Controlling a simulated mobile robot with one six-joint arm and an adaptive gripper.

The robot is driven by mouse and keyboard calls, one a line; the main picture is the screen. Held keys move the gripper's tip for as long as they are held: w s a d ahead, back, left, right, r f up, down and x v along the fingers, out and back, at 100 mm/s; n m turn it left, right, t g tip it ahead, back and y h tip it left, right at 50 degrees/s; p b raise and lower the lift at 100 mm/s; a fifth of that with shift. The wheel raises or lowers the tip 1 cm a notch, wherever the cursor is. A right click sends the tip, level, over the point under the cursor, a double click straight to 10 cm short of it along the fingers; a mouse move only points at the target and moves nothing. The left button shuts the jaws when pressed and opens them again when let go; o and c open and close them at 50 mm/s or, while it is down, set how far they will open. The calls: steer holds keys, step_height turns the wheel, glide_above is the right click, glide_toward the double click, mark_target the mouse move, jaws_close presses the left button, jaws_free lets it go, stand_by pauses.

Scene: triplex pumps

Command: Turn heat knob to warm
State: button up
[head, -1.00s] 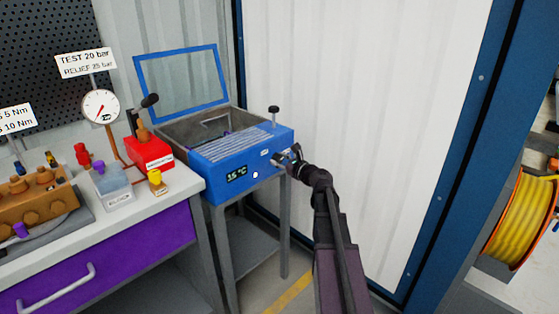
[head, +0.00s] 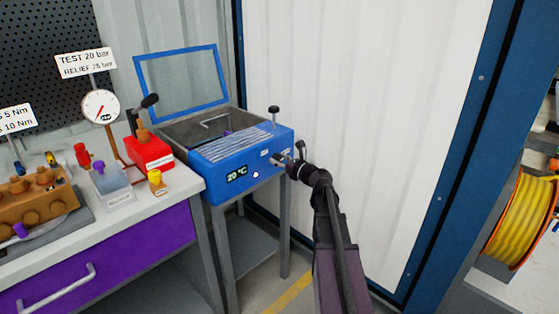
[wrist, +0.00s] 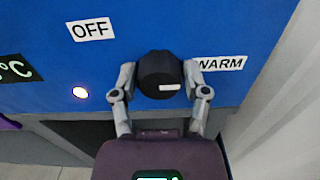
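The heat knob (wrist: 158,68) is black with a short white mark on its lower right part. It sits on the front of the blue heater box (head: 222,170), between an OFF label (wrist: 91,29) and a WARM label (wrist: 222,64). The box's display (head: 236,174) reads 20 °C. In the head view my gripper (head: 288,155) is in front of the right part of the box and hides the knob.
A small lamp (wrist: 80,92) glows left of the knob. The box's blue-framed lid (head: 182,82) stands open. A bench with a purple drawer (head: 110,255) is at left, and a white wall (head: 360,110) stands close at right.

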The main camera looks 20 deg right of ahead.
steer(key=shift+o, duration=0.8)
steer(key=shift+s, duration=0.1)
steer(key=v, duration=1.2)
